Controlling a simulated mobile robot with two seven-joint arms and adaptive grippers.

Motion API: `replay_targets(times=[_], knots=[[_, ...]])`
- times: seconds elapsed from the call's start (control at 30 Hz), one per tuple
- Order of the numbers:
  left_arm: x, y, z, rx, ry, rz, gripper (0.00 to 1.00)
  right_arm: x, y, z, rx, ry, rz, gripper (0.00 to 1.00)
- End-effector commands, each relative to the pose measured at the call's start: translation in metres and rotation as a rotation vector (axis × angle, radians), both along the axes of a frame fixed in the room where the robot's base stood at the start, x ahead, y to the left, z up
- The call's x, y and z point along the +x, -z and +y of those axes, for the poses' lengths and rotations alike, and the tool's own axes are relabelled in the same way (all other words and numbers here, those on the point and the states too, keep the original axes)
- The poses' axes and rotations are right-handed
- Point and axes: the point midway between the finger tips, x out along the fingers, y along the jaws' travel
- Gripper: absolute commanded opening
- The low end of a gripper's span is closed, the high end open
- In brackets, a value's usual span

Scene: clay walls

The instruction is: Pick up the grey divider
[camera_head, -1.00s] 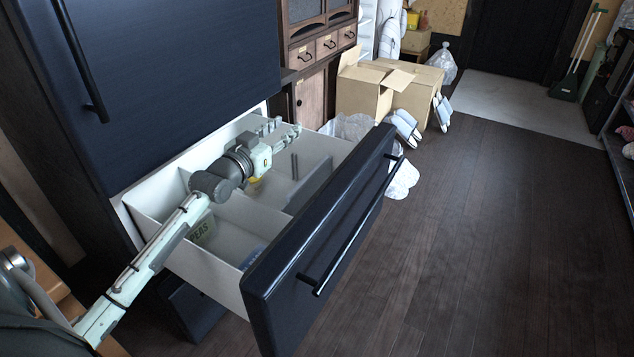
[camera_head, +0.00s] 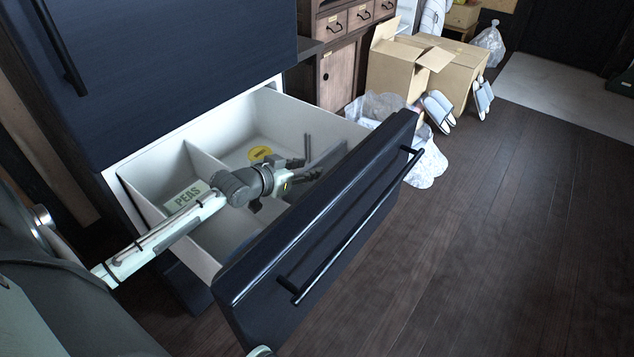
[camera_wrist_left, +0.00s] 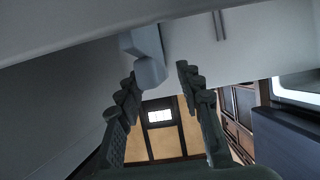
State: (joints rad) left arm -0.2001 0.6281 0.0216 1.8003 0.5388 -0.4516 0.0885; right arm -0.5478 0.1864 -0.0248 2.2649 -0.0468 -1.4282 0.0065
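The grey divider (camera_head: 329,157) stands as a panel inside the open drawer, close to its front. Two thin upright prongs show at its far end. My left gripper (camera_head: 303,170) is inside the drawer right beside the divider and hides part of it. In the left wrist view the fingers (camera_wrist_left: 160,72) are apart with a gap between them. A pale blue-grey block (camera_wrist_left: 148,58) shows near the left fingertip; I cannot tell whether it touches. Two thin bars (camera_wrist_left: 218,25) show above on a pale panel. My right gripper is not in view.
The white drawer has a fixed inner wall (camera_head: 206,160), a PEAS pack (camera_head: 186,196) and a yellow round item (camera_head: 260,153). The dark drawer front (camera_head: 325,215) bounds the near side. Cardboard boxes (camera_head: 400,75) and slippers (camera_head: 437,110) lie beyond; the floor right is clear.

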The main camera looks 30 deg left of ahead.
Motion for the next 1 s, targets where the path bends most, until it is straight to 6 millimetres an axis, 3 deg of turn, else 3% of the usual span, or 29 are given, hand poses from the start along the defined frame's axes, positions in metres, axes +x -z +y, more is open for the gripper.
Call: replay_targets(times=[0.2,0.43,0.73,1.0], knots=[[0.022,0.012,-0.003,0.0,0.0,-0.001,0.36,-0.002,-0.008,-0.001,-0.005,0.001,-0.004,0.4],[0.023,0.012,-0.003,0.001,0.0,-0.001,0.36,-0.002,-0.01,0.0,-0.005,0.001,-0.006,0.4],[0.023,0.012,-0.003,0.0,0.0,-0.001,0.01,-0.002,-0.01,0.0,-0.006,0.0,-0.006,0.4],[0.023,0.012,-0.003,0.0,0.0,-0.001,0.0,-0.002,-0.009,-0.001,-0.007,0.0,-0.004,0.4]])
